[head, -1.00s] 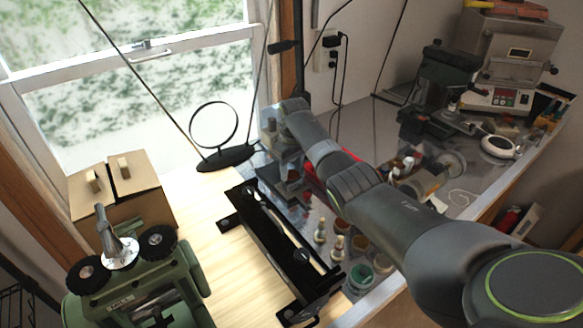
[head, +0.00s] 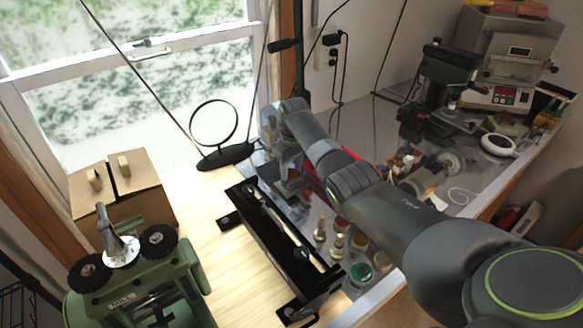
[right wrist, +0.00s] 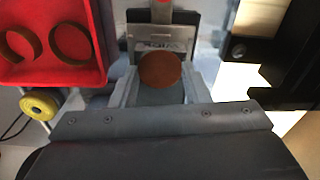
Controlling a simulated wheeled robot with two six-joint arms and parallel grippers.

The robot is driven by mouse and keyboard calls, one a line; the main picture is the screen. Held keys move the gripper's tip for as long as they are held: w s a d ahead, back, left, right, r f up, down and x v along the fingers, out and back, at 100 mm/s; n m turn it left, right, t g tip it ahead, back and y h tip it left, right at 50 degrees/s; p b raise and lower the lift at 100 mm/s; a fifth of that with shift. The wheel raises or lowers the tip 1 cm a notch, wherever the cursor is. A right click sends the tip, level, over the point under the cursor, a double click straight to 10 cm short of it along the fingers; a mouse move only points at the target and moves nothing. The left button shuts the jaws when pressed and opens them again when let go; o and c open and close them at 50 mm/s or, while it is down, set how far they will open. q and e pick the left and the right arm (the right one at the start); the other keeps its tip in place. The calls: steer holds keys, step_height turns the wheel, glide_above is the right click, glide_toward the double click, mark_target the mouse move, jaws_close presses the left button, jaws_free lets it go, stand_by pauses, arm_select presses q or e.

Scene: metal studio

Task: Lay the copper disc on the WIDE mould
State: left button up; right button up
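The copper disc (right wrist: 160,70) is a round brown piece in the right wrist view. It lies between the two fingertips of my right gripper (right wrist: 160,86), which appear to touch its sides. Just beyond it is a grey metal block with a white label (right wrist: 164,45); the lettering is upside down and seems to read WIDE. The disc overlaps the near part of this block, and I cannot tell whether it touches it. In the head view my right gripper (head: 290,180) points down beside the black rack; the disc is too small to make out there. My left gripper is not in view.
A red tray (right wrist: 50,50) with brass rings lies left of the gripper in the wrist view, with a yellow spool (right wrist: 39,104) below it. A black rack (head: 285,240) stands close on the other side. A green mill (head: 135,285) and small jars (head: 360,272) are nearby.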

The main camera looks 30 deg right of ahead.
steer(key=o, duration=0.5)
steer(key=shift+o, duration=0.2)
steer(key=shift+r, duration=0.1)
step_height(320, 180, up, 17)
steer(key=p, duration=0.1)
steer(key=shift+s+r, duration=0.15)
steer(key=shift+s, duration=0.25)
steer(key=shift+d, duration=0.1)
